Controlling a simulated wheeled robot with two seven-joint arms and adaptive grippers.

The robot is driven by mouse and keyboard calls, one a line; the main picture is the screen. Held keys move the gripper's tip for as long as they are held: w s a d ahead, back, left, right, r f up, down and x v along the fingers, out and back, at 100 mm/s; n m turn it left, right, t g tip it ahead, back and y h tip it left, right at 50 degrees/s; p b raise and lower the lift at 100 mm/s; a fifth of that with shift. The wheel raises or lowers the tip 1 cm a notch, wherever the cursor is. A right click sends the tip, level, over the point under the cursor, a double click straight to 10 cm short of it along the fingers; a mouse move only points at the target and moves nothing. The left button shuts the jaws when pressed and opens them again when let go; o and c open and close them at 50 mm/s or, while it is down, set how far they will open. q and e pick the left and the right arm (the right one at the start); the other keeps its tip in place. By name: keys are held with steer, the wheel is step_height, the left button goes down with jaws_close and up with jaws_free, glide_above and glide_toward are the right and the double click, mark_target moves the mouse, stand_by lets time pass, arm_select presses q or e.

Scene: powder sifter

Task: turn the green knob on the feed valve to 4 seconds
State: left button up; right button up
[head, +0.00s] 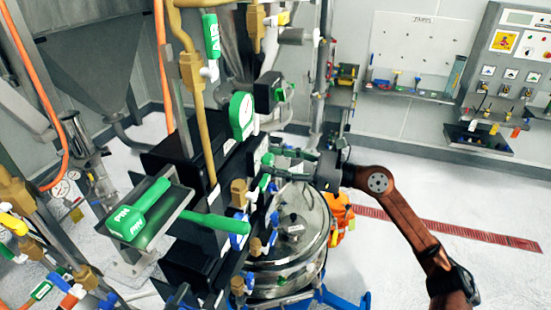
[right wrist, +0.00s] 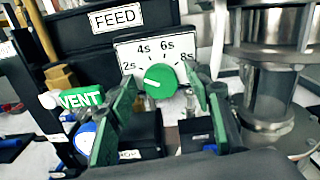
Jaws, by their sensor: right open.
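The green knob (right wrist: 160,81) sits on a white dial plate (right wrist: 130,52) marked 2s, 4s, 6s and 8s, under a FEED label (right wrist: 115,18) in the right wrist view. The knob's white mark points left, nearer the 2s mark than the 4s mark. My right gripper (right wrist: 161,77) is open, with its green fingers on either side of the knob; I cannot tell whether they touch it. In the head view, my right gripper (head: 272,168) reaches in from the right beside the black panels, and the knob is hard to make out there. My left gripper is not in view.
A green VENT handle (right wrist: 80,98) is close to the left finger in the right wrist view. A metal cylinder (right wrist: 272,90) stands at the right. In the head view, a round steel vessel (head: 300,235) is below my right gripper, and green PIN handles (head: 145,205) are at the left.

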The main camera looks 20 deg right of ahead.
steer(key=shift+c, duration=0.2)
steer(key=c, duration=1.1)
steer(key=shift+m, duration=0.4)
steer(key=m, duration=0.2)
steer(key=shift+m, duration=0.3)
steer(key=shift+w+d+m+p, duration=0.1)
steer(key=shift+m+p, duration=0.4)
steer(key=shift+m, duration=1.7)
